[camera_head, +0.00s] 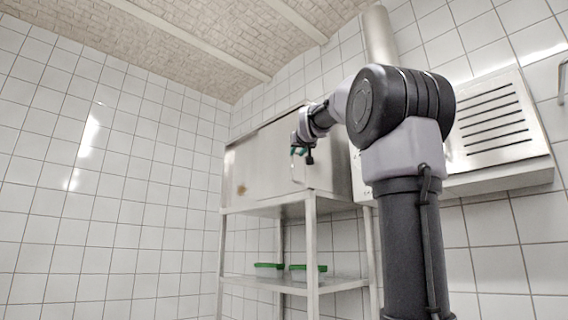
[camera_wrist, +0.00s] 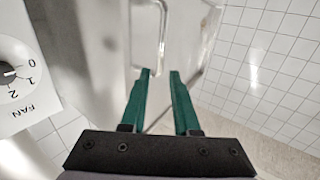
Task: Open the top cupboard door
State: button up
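The steel cupboard (camera_head: 262,158) hangs at the top of a metal stand in the head view, and its front doors look shut. A U-shaped bar handle (camera_wrist: 162,38) shows ahead of my fingers in the wrist view, beside a grey metal surface. My gripper (camera_head: 303,152) is at the right part of the cupboard front. In the wrist view its two green fingers (camera_wrist: 160,74) are apart, with a gap between the tips. The lower end of the handle is at or just beyond this gap; I cannot tell whether they touch. Nothing is clearly held.
A shelf (camera_head: 285,284) below the cupboard holds two green-lidded boxes (camera_head: 308,272). A vented hood (camera_head: 497,122) is on the right wall. A white fan dial panel (camera_wrist: 18,82) is close on the left in the wrist view. Tiled wall lies left of the cupboard.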

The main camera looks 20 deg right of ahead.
aim_at(292, 161)
jog(key=x, duration=1)
jog(key=shift+f, duration=0.1)
grip_shut()
dwell(1.1)
